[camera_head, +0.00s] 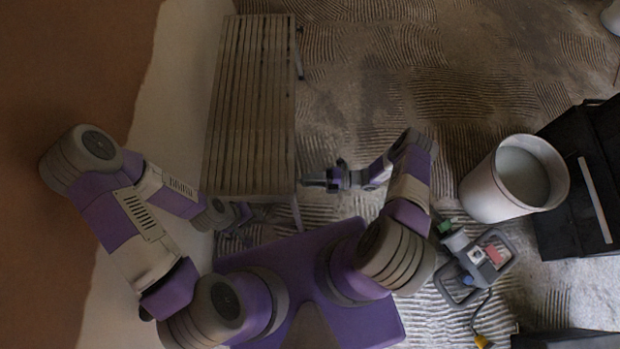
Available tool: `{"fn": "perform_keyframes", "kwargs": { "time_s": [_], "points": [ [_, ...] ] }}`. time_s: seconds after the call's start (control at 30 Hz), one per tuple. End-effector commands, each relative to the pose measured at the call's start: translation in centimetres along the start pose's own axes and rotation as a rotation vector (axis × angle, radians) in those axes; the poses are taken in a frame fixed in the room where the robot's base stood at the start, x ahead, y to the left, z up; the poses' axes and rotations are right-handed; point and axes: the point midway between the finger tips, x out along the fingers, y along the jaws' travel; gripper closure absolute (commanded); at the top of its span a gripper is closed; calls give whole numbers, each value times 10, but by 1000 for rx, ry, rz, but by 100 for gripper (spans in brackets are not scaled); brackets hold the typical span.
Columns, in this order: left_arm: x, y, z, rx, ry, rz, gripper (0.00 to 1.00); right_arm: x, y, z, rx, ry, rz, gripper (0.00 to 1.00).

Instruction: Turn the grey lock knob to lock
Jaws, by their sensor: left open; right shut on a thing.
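I cannot make out the grey lock knob; it is too small or hidden. A slatted wooden unit (250,110) stands along the wall, and its near right corner is beside my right gripper. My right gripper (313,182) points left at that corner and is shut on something. The thing between its fingers is too small and dark to tell. My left gripper (242,222) is open, low near the front end of the slatted unit, partly in shadow. I see nothing between its fingers.
A white bucket (480,192) with pale liquid stands at right against a black box (583,190). A grey power mixer (475,255) with a yellow-plugged cable lies on the floor before it. A brown and cream wall (150,80) closes the left.

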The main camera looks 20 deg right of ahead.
Motion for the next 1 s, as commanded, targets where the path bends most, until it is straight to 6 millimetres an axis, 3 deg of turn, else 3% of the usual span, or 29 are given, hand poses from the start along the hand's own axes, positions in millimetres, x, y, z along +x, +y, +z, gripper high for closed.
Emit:
{"fn": "perform_keyframes", "kwargs": {
  "time_s": [0.5, 1.0],
  "points": [
    [0, 0, 0, 0, 0, 0, 57, 0, -1, 0, 355, 0, 1, 95],
    [0, 0, 0, 0, 0, 0, 57, 0, -1, 0, 434, -1, 1, 95]
  ]
}}
